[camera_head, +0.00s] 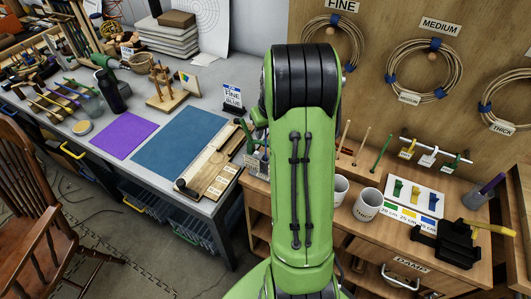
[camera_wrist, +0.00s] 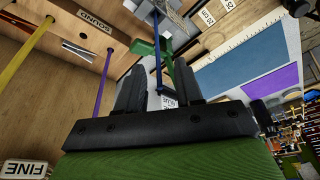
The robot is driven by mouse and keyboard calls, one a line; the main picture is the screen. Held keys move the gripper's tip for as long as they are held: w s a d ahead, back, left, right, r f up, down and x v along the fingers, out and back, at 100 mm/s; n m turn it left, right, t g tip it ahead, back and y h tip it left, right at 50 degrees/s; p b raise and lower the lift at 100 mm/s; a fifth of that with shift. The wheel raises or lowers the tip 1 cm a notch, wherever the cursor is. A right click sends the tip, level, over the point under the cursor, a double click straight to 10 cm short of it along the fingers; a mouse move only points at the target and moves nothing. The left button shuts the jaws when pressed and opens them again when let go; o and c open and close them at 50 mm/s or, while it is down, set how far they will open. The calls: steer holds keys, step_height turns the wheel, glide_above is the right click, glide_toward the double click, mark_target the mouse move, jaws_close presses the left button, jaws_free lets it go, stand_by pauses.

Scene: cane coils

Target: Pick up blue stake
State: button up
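A thin blue stake (camera_wrist: 157,60) stands out in the wrist view, in line with the gap between my gripper's fingers. I cannot tell how far the stake is from the fingertips. In the head view my green arm fills the middle and hides most of the gripper and the blue stake.
A yellow stake (camera_wrist: 26,52) and a purple stake (camera_wrist: 104,82) stand left in the wrist view. In the head view, white cups (camera_head: 368,204) and a colour-swatch card (camera_head: 410,197) sit on the right cabinet. A blue mat (camera_head: 180,145) lies on the grey bench.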

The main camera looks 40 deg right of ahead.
steer(key=x, duration=0.2)
steer(key=shift+w+d+f, duration=0.15)
steer(key=shift+w+f, duration=0.05)
steer(key=shift+f, duration=0.05)
steer(key=shift+s+r, duration=0.1)
steer(key=shift+c, duration=0.9)
jaws_close()
step_height(320, 180, up, 10)
steer(key=p, duration=0.1)
steer(key=s+d+r+n+y+p, duration=0.1)
steer(key=s+d+r+n, duration=0.1)
steer(key=s, duration=0.3)
steer(key=s+d+r+n+p, duration=0.1)
steer(key=s+d+r+n, duration=0.1)
steer(key=s, duration=0.4)
steer(key=shift+d+r+n+y+p, duration=0.3)
steer(key=shift+r+n+y+p, duration=0.1)
steer(key=shift+r+n, duration=0.55)
steer(key=shift+s+f, duration=0.1)
